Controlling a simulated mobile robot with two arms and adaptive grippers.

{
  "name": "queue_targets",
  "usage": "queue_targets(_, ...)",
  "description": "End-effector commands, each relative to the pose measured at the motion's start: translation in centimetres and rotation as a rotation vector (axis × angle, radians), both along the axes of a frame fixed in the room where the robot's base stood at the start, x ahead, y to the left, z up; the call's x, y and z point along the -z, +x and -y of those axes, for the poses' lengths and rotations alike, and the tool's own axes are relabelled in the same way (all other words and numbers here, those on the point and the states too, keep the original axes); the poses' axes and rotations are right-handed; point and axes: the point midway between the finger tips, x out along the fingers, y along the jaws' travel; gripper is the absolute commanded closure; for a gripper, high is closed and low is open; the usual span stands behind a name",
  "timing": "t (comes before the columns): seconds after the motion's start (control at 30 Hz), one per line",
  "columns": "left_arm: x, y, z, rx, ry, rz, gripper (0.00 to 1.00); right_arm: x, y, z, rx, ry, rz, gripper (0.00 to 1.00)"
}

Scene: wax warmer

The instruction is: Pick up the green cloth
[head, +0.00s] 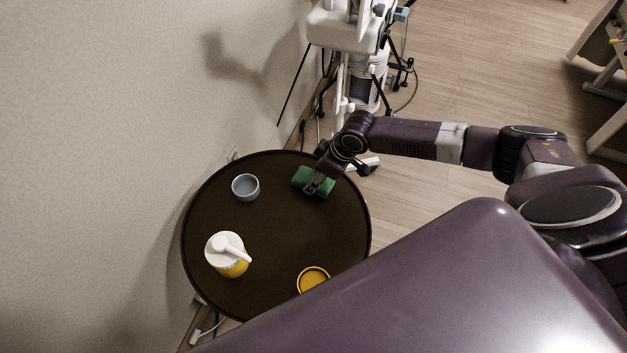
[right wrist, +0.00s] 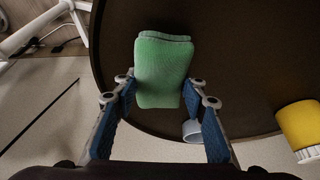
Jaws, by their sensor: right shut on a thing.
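The green cloth (head: 305,181) is a folded pad near the far right edge of the round dark table (head: 265,225). My right gripper (head: 318,186) reaches down to it from the right and is shut on it. In the right wrist view, the cloth (right wrist: 163,68) sits between the two blue-padded fingers of the right gripper (right wrist: 160,85), with its far end sticking out beyond the tips. I cannot tell whether the cloth is resting on the table or just above it. My left gripper is not in view.
A grey-blue cup (head: 245,187) stands left of the cloth. A white stand (head: 345,35) is behind the table, and a wall (head: 100,150) is at left. The table's middle is clear.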

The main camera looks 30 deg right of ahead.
Motion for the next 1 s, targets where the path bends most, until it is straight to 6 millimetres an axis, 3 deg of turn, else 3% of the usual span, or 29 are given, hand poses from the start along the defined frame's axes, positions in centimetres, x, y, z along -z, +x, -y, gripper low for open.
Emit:
queue_targets(0.27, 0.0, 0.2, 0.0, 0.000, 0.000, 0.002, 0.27, -0.1, 0.0, 0.0, 0.000, 0.000, 0.000, 0.83)
queue_targets(0.47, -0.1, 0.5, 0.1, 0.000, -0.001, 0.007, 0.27, -1.4, 0.1, 0.0, -0.001, 0.002, 0.003, 0.83)
queue_targets(0.67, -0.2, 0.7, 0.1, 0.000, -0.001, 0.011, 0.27, -5.0, 0.1, 0.0, -0.001, 0.001, 0.004, 0.83)
queue_targets(1.0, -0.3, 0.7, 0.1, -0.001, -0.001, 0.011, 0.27, -13.9, 0.1, 0.0, -0.001, 0.000, 0.005, 0.83)
